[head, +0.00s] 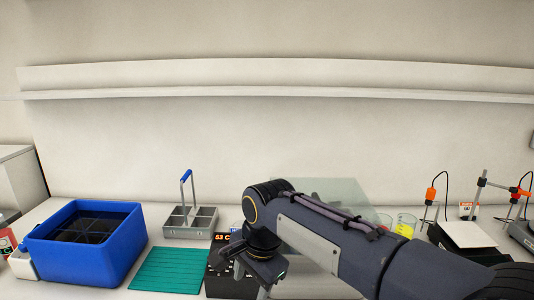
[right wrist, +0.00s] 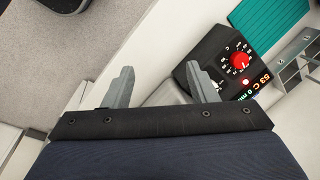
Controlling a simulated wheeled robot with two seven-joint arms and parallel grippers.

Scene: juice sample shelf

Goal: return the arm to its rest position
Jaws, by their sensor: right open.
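My right arm reaches in from the lower right of the head view and bends down near the middle of the bench. Its gripper (right wrist: 160,87) shows in the right wrist view with two grey fingers spread wide apart and nothing between them. In the head view the wrist hangs in front of a black heater unit (head: 226,280), and the fingertips there are mostly hidden. The unit, with a red knob and a lit display, also shows in the right wrist view (right wrist: 222,57), beside and beyond the right finger. My left gripper is not in view.
A blue tub (head: 118,262) stands at left, beside a green ribbed mat (head: 168,271) and a grey divided carrier (head: 190,230) with a blue handle. Beakers with yellow and red contents (head: 405,224), probe stands and a balance (head: 468,236) stand at right. A long empty shelf (head: 270,93) spans the wall.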

